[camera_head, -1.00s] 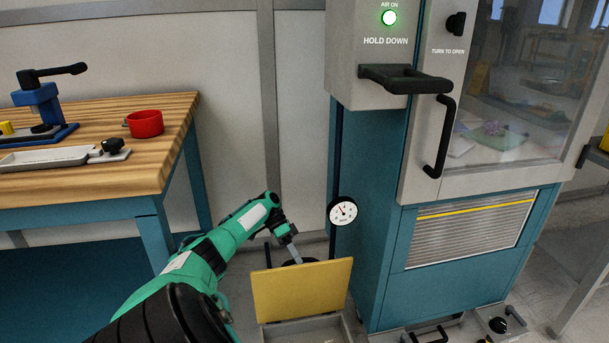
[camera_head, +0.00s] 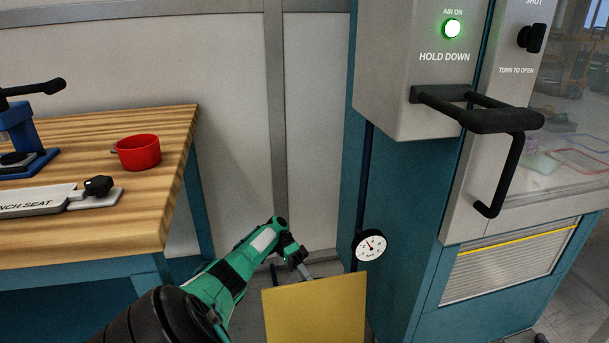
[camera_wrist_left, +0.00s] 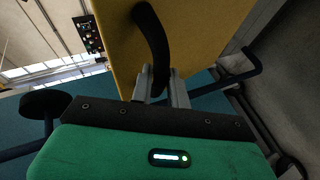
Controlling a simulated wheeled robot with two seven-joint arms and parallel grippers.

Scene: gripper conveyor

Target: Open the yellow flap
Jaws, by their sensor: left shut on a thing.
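The yellow flap (camera_head: 315,312) stands raised and slightly tilted at the bottom of the head view, its lower edge cut off by the frame. In the left wrist view its yellow underside or face (camera_wrist_left: 185,40) fills the upper middle, with a curved black handle (camera_wrist_left: 152,40) on it. My left gripper (camera_head: 304,270) is behind the flap's top edge in the head view. In the left wrist view its fingers (camera_wrist_left: 161,88) are shut on the black handle. My right gripper is not in view.
A teal cabinet with a dial gauge (camera_head: 369,246) stands right of the flap. A black door handle (camera_head: 500,180) and hold-down bar (camera_head: 480,118) jut out higher up. A wooden bench (camera_head: 150,210) with a red cup (camera_head: 138,152) is at left.

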